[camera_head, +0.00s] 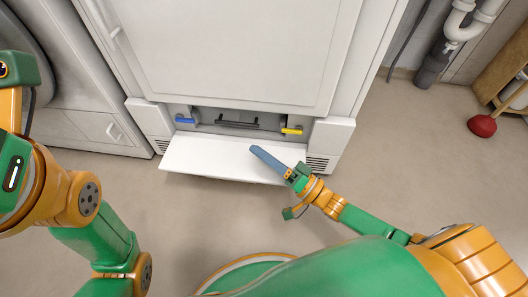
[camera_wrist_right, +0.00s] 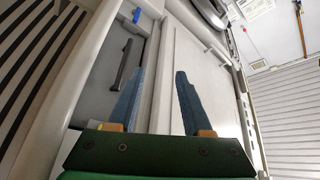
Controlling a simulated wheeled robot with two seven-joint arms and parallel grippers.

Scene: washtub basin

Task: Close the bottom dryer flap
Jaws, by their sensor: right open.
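The dryer (camera_head: 245,45) stands ahead with its large white door shut. Its bottom flap (camera_head: 215,160) is a white panel folded down, lying open and about level in front of the low compartment. Inside the compartment are a dark handle (camera_head: 238,124), a blue lever (camera_head: 185,120) and a yellow lever (camera_head: 291,131). My right gripper (camera_head: 262,155) is over the right part of the flap; contact cannot be told. In the right wrist view its two blue-grey fingers (camera_wrist_right: 160,50) are apart with nothing between them, facing the compartment handle (camera_wrist_right: 123,66). My left gripper is not in view.
A second white appliance (camera_head: 75,85) stands at the left. Vent grilles (camera_head: 318,163) flank the flap's opening. White pipes (camera_head: 462,20) and a red plunger head (camera_head: 482,126) are at the right. The floor (camera_head: 400,160) right of the dryer is clear.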

